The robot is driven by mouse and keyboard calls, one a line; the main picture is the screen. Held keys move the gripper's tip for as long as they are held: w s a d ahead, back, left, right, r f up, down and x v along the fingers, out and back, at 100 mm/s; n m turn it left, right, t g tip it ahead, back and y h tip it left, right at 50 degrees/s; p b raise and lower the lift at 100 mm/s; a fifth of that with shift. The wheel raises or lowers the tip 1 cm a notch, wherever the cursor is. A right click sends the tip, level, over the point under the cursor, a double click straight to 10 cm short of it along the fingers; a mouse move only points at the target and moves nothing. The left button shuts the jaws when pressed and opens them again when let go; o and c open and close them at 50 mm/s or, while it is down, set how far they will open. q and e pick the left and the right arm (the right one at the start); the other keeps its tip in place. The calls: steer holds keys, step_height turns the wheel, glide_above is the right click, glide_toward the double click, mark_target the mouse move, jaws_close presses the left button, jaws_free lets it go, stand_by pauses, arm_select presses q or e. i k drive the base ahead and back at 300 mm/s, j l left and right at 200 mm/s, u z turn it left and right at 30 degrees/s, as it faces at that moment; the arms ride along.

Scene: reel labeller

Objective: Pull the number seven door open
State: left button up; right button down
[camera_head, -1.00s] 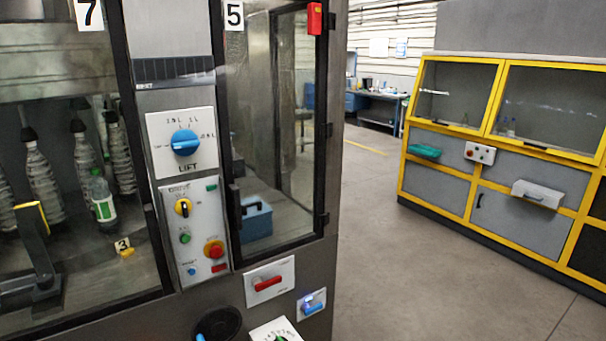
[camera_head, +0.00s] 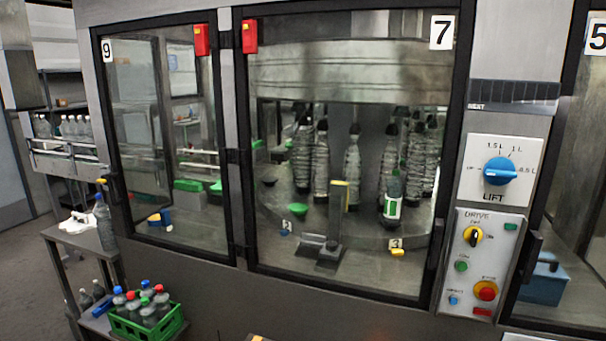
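The number seven door (camera_head: 350,282) is a large glass panel in a black frame at the middle of the machine, and it looks closed. Its white "7" label (camera_head: 442,33) is at the top right corner. A dark vertical handle (camera_head: 436,250) is low on its right edge, and hinges show on its left edge. Behind the glass are several bottles and a bottle with a green and white label (camera_head: 392,205). Neither of my grippers shows in this view.
A control panel with the blue LIFT knob (camera_head: 499,171) and the DRIVE switches (camera_head: 486,262) is right of the door. The number nine door (camera_head: 165,150) is to the left. A green crate of bottles (camera_head: 172,328) and a small table (camera_head: 60,236) stand at the lower left.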

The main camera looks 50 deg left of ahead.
mark_target(244, 39)
steer(key=u, duration=1.35)
